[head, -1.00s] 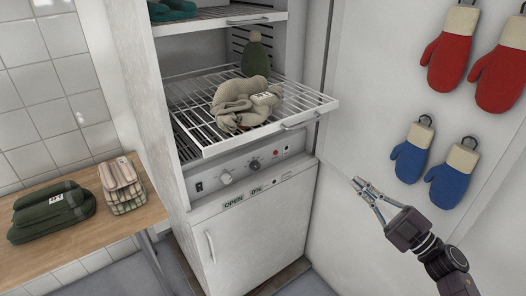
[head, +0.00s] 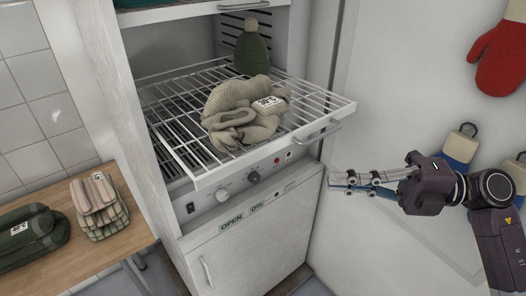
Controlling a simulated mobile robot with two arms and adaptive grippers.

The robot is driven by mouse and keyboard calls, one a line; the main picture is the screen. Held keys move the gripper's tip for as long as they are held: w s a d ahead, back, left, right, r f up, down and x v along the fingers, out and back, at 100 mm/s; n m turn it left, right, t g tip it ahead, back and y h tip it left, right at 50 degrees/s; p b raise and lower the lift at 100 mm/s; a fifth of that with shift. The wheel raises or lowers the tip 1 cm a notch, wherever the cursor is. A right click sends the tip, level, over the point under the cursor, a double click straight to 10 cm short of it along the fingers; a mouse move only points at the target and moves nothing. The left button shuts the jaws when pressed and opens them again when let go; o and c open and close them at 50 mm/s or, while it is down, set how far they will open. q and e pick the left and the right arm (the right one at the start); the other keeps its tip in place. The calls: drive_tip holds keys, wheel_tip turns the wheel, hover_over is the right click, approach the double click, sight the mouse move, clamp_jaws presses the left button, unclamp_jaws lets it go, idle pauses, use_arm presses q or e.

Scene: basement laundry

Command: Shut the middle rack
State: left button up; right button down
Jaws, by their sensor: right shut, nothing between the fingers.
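The middle rack (head: 183,165) is a white wire shelf pulled well out of the tall white drying cabinet (head: 160,215). A folded beige knit item (head: 235,112) with a white tag lies on it, and a green knit hat (head: 252,52) stands further back. The rack's front bar has a handle (head: 318,132) at its right part. My right gripper (head: 332,181) is shut and empty, to the right of the cabinet and lower in the picture than the handle, apart from it. My left gripper is not in view.
An upper rack (head: 200,12) sits above, inside the cabinet. The opened white door (head: 400,90) at right carries mittens (head: 500,60). A wooden bench (head: 95,245) with folded textiles stands at left.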

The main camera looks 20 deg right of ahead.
drive_tip(key=w+d+p+x, duration=0.1)
drive_tip(key=p+x, duration=0.3)
drive_tip(key=x, duration=0.8)
drive_tip(key=shift+w+a+p, duration=0.25)
drive_tip(key=shift+w+p, duration=0.1)
drive_tip(key=shift+w, duration=0.3)
